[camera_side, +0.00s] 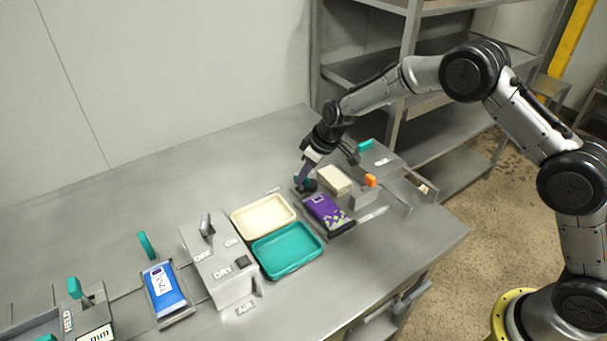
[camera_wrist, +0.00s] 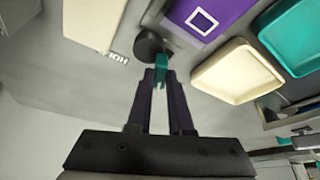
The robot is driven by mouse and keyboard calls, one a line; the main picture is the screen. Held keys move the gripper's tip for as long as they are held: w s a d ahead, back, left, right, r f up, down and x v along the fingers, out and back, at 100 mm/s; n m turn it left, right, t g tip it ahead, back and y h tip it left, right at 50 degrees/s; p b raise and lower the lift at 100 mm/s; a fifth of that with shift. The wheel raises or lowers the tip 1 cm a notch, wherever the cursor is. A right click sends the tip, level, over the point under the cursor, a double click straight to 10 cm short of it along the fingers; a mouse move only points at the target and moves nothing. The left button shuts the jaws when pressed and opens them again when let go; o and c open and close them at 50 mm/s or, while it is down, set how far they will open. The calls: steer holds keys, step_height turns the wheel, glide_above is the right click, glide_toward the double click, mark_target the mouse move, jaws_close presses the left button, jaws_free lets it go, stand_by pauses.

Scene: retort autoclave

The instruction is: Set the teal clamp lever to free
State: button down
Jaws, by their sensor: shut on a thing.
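My gripper (camera_wrist: 157,80) is shut on a small teal handle (camera_wrist: 162,68) that stands at a dark round knob (camera_wrist: 149,46) on the table. In the side view, my gripper (camera_side: 302,181) reaches down there, beside a purple pouch (camera_side: 322,208), and its fingers partly hide the handle. Another teal lever (camera_side: 75,287) stands upright at the far left, beside a label reading HELD (camera_side: 67,321). A further teal lever (camera_side: 147,244) leans behind a blue pouch (camera_side: 165,289). I cannot tell which of these is the clamp lever.
A cream tray (camera_side: 236,219) and a teal tray (camera_side: 260,262) lie left of my gripper. A beige block (camera_side: 334,180) and an orange knob (camera_side: 370,180) are close on the right. The table's back is clear.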

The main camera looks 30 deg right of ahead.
steer(key=shift+d+n+g+y, duration=0.1)
steer(key=shift+n+g+y, duration=0.35)
steer(key=shift+n, duration=1.25)
steer(key=c, duration=0.8)
jaws_free()
steer(key=v, duration=1.3)
steer(key=shift+s+d+r, duration=0.15)
steer(key=shift+d+r, duration=0.15)
steer(key=shift+r, duration=0.05)
